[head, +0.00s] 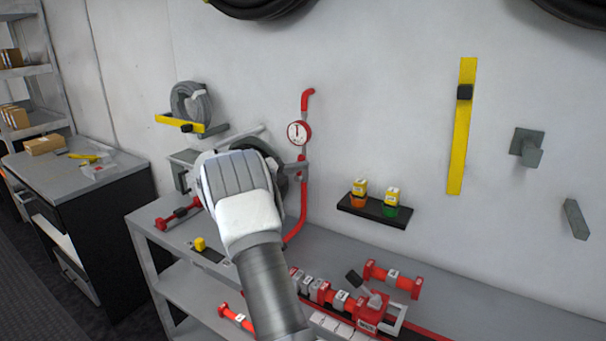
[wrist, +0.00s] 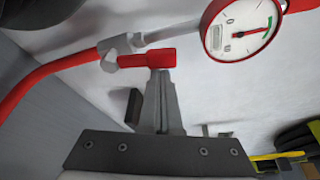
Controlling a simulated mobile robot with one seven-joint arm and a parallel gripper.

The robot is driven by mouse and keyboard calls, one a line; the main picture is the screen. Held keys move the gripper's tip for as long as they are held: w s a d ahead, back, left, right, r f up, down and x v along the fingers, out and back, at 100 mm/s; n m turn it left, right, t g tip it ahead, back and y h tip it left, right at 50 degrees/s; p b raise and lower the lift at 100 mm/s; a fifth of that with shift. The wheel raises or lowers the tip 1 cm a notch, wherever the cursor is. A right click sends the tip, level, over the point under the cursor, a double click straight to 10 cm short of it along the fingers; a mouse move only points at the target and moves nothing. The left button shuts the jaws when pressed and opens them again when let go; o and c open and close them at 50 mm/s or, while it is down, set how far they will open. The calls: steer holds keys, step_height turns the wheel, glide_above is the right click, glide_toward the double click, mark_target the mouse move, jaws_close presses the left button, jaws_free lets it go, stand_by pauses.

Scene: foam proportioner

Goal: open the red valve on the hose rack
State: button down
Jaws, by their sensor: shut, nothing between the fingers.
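The red valve handle (wrist: 147,59) sits beside a grey valve body (wrist: 122,45) on a red pipe (wrist: 50,68) in the wrist view. My gripper (wrist: 161,75) is shut and empty. Its fingertips are at the near edge of the red handle's right end; I cannot tell whether they touch it. A round red-rimmed gauge (wrist: 240,30) is just right of the handle. In the head view the red pipe (head: 304,205) rises along the wall with the gauge (head: 299,132) on it. My white wrist hides my fingers and part of the valve area there.
A grey coiled hose (head: 188,104) hangs above a yellow bar (head: 178,123) on the wall. A bench (head: 480,315) below holds red and grey fittings. A small black shelf (head: 374,211) with orange and green containers is to the right. The upper wall between is clear.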

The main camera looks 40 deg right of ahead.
steer(key=shift+w+a+r, duration=0.15)
steer(key=shift+w, duration=0.25)
steer(key=shift+s+b, duration=0.1)
steer(key=shift+b, duration=0.25)
